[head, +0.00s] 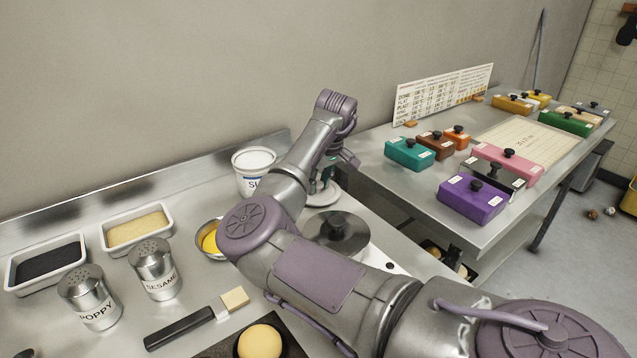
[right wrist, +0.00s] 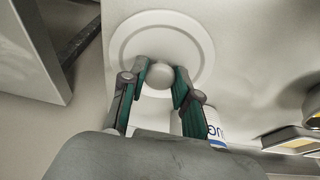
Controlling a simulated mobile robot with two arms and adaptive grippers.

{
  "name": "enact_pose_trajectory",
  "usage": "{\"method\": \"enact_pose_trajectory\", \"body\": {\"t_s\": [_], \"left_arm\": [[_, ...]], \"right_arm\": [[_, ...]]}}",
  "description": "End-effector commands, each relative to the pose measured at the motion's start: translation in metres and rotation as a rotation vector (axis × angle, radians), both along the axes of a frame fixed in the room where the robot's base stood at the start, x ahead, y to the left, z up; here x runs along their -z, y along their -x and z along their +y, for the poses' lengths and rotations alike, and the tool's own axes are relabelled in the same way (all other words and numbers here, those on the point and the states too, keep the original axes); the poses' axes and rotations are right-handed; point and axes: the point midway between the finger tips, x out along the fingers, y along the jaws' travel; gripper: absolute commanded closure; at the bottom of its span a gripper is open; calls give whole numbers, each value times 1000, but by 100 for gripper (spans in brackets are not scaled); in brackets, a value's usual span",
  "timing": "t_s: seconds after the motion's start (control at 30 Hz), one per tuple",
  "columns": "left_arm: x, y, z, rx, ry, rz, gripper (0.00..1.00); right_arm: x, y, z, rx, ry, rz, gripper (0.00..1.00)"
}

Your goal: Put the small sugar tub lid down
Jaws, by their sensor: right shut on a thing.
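The small sugar tub lid is a round white disc with a knob. In the right wrist view the lid (right wrist: 202,42) fills the upper middle, and in the head view its edge (head: 327,200) shows below my gripper. My right gripper (right wrist: 157,80) is shut on its knob. In the head view the right gripper (head: 333,174) is partly hidden by my arm. The lid is at or just above the steel counter; I cannot tell if it touches. The white sugar tub (head: 254,160) stands left of it, its label partly hidden. My left gripper is not in view.
A steel lid with a black knob (head: 336,228) lies close in front. A bowl of yellow stuff (head: 209,239), two shakers (head: 155,268), two trays (head: 138,228) and a brush (head: 195,320) are to the left. A second table (head: 400,172) with coloured boxes stands right, across a gap.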

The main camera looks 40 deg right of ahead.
Motion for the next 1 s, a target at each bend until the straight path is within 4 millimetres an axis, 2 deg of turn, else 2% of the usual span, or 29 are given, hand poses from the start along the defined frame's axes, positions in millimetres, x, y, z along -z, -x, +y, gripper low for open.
{"method": "enact_pose_trajectory", "body": {"t_s": [0.07, 0.4, 0.43, 0.57, 0.87, 1.0], "left_arm": [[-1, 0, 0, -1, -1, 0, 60], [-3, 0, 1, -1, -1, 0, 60], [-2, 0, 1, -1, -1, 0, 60], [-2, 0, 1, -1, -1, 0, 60], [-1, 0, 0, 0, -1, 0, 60], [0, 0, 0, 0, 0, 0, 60]], "right_arm": [[6, 0, 0, 0, 1, -1, 89], [9, 0, 0, -1, 1, 1, 89], [9, 0, 0, -1, 1, 0, 64], [9, 0, 0, -1, 1, -1, 44], [8, 0, 0, -1, 1, -2, 44], [-5, 2, 0, -1, 2, -3, 44]]}}
